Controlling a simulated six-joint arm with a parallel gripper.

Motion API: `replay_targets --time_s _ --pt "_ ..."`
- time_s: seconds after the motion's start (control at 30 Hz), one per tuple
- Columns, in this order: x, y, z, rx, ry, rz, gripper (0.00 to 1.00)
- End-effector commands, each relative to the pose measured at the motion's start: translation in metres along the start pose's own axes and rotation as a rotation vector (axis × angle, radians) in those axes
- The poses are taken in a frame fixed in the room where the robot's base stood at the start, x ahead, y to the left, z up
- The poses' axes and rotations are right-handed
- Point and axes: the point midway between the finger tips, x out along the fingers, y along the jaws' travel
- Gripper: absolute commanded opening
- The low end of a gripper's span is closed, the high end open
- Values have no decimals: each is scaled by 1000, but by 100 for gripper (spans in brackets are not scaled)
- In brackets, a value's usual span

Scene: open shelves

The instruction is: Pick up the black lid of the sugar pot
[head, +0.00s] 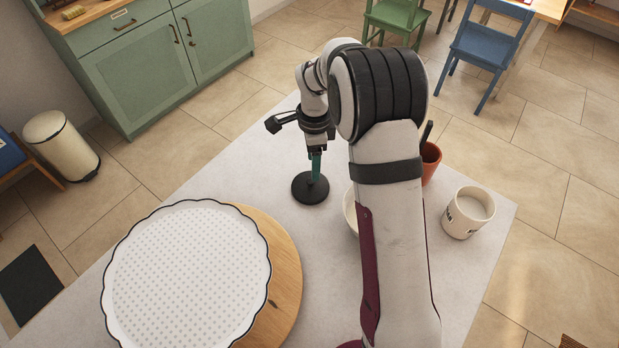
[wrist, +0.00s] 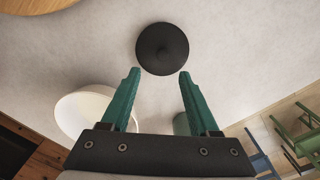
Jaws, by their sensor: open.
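The black lid (head: 311,190) is a round dark disc lying flat on the pale table. In the wrist view the lid (wrist: 162,45) shows a small knob at its middle and sits just beyond the fingertips. My gripper (head: 316,178) points down over the lid with its green fingers. In the wrist view my gripper (wrist: 159,73) is open and empty, its fingertips apart near the lid's near edge. Whether they touch the lid I cannot tell. A white pot (head: 462,222) with a dark label and an open top stands at the right; its label is too small to read.
A white bowl (head: 350,210) stands near the lid, partly hidden by my arm; it also shows in the wrist view (wrist: 70,108). An orange cup (head: 432,162) stands behind my arm. A scalloped white tray (head: 190,275) rests on a round wooden board (head: 288,270) at the left.

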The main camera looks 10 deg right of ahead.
Motion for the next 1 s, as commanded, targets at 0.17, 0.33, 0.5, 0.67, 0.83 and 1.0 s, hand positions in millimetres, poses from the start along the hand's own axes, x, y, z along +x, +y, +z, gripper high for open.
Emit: replay_targets --time_s 0.17,0.33,0.5,0.67,0.83,1.0 --pt "24 0 1 -1 0 1 61" --pt "59 -3 7 -1 -1 3 61" --pt "72 -4 7 0 -1 -1 61" --pt "72 -4 7 0 -1 -1 60" --pt "71 -4 7 -1 -1 -1 29" --pt "71 -4 7 -1 -1 -1 0"
